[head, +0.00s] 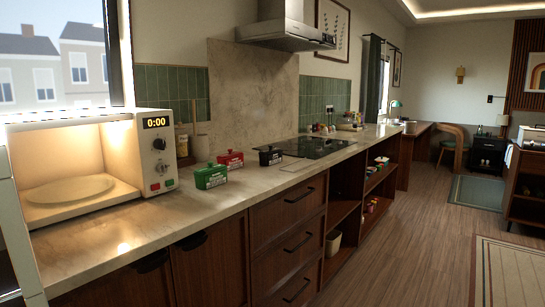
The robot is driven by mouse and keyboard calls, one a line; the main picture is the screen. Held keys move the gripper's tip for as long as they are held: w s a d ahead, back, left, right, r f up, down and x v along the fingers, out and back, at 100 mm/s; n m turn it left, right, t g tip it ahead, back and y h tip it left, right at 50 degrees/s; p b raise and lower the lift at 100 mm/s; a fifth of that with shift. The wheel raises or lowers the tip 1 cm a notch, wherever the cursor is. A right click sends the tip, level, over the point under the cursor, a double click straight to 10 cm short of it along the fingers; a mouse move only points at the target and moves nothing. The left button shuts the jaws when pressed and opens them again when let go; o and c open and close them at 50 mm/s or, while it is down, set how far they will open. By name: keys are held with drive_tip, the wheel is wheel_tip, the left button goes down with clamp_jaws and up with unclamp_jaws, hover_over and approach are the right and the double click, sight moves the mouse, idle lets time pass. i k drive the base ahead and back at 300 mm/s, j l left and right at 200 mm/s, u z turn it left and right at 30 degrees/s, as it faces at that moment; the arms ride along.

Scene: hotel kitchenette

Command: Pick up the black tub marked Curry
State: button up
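A small black tub (270,156) with a lid and a pale label stands upright on the counter, near the left edge of the dark cooktop. Its label is too small to read here. A red tub (230,158) stands to its left, and a green tub (210,177) stands closer to me, further left. The three tubs stand apart in a loose row. My gripper is not in view.
A cream microwave (160,158) with its lit cavity open stands on the counter (180,210) at left. A black cooktop (318,147) lies right of the tubs, under a range hood (285,33). Jars stand behind the tubs. The counter front and wooden floor (420,230) are clear.

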sight(265, 159)
drive_tip(key=i+l, duration=0.25)
drive_tip(key=i, duration=0.2)
drive_tip(key=i+l, duration=0.2)
drive_tip(key=i, duration=0.3)
drive_tip(key=i+l, duration=0.25)
drive_tip(key=i, duration=0.2)
drive_tip(key=i+l, duration=0.25)
drive_tip(key=i, duration=0.25)
drive_tip(key=j, duration=0.55)
drive_tip(key=k+j, duration=0.1)
drive_tip(key=j, duration=0.4)
drive_tip(key=z, duration=0.05)
